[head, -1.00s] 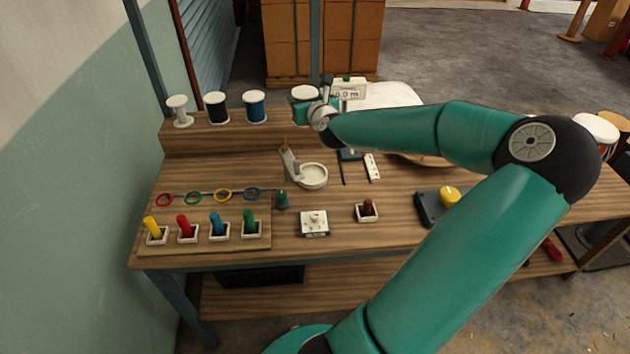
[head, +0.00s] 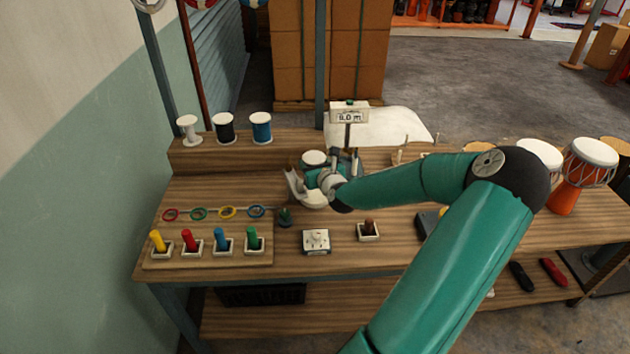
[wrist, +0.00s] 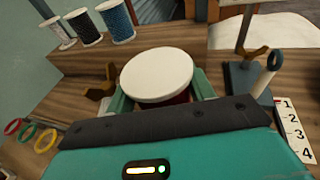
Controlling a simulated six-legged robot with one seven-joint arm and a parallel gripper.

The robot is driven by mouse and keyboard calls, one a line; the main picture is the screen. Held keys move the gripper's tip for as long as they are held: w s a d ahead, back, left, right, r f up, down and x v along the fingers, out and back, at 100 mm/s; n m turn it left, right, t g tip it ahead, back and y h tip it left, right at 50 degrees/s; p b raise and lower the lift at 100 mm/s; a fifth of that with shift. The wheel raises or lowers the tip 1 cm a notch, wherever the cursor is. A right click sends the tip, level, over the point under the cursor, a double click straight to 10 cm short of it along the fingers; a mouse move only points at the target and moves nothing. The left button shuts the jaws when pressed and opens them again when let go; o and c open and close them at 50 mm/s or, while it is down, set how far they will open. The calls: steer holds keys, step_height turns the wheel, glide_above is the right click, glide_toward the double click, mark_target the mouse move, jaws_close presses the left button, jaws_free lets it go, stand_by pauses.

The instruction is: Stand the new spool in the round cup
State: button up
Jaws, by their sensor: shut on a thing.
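My gripper (head: 318,178) is shut on a spool with a white top flange (head: 313,158). In the wrist view the white flange (wrist: 157,74) lies between the green fingers (wrist: 163,98), with a little dark red below it. The spool looks roughly upright. The round cup (head: 313,202) is pale and sits on the bench directly below my gripper, which partly covers it. The spool's lower end is hidden, so I cannot tell whether it touches the cup. The cup's upright arm (head: 293,184) stands just left of my gripper.
White (head: 188,128), black (head: 224,128) and blue (head: 261,127) spools stand on the raised shelf (head: 230,152). Coloured pegs (head: 205,243) stand front left. A display post (head: 348,115) rises behind my gripper. A small white switch box (head: 316,241) sits in front of the cup.

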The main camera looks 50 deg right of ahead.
steer(key=shift+s+f, duration=0.15)
steer(key=shift+f, duration=2.85)
steer(key=shift+f, duration=0.1)
steer(key=o, duration=1.1)
steer(key=shift+c, duration=0.2)
steer(key=shift+s, duration=0.2)
steer(key=v, duration=1.1)
steer(key=shift+s+a, duration=0.25)
